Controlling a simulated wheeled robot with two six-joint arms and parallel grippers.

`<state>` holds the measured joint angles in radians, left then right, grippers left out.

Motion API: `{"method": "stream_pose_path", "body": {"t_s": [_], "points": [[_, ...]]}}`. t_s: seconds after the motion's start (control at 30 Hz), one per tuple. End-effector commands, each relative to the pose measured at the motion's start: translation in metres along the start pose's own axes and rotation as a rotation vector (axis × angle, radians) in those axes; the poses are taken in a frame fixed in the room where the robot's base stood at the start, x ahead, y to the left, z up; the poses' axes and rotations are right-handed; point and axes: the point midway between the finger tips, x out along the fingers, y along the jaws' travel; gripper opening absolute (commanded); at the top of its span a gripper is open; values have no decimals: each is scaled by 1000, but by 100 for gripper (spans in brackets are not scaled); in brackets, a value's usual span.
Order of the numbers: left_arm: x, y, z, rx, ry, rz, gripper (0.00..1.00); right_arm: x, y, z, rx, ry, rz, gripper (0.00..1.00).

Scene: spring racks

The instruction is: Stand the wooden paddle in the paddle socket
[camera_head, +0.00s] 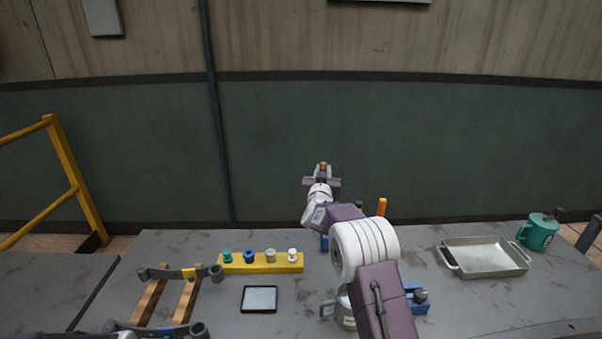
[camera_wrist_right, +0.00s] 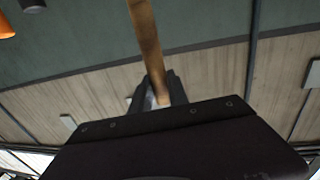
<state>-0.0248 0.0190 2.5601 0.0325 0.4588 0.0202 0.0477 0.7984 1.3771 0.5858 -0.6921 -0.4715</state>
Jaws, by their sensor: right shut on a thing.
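My right gripper (camera_head: 323,171) is raised above the far part of the table, in front of the dark green wall. It is shut on the wooden paddle, and a small brown end of the paddle (camera_head: 323,165) shows between the fingers. In the right wrist view the paddle (camera_wrist_right: 147,40) is a long brown wooden bar running up out of the frame from the dark fingers (camera_wrist_right: 158,92). I cannot make out the paddle socket for sure; blue parts (camera_head: 415,298) show beside and behind my right arm.
A yellow block (camera_head: 262,268) with several coloured knobs and a black-framed pad (camera_head: 259,299) lie left of my arm. Wooden strips with dark grey bars (camera_head: 180,273) lie farther left. An orange handle (camera_head: 382,207), a metal tray (camera_head: 485,257) and a teal mug (camera_head: 538,235) are right.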

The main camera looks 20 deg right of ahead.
Motion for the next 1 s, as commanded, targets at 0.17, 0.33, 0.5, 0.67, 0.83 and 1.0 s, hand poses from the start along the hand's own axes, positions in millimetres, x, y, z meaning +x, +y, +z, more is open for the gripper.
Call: {"method": "stream_pose_path", "body": {"t_s": [0.17,0.33,0.5,0.67,0.83,1.0], "points": [[-6,0,-1,0,0,0,100,7,30,-1,0,0,44,0],[-8,0,-1,0,0,0,100,10,45,-2,-1,0,67,0],[-8,0,-1,0,0,0,100,10,46,-2,0,0,68,0],[-8,0,-1,0,0,0,100,9,46,-2,-1,0,68,0],[1,0,0,0,0,0,100,9,45,8,-1,0,68,0],[17,0,2,0,0,0,100,9,45,28,-2,-1,67,0]]}}
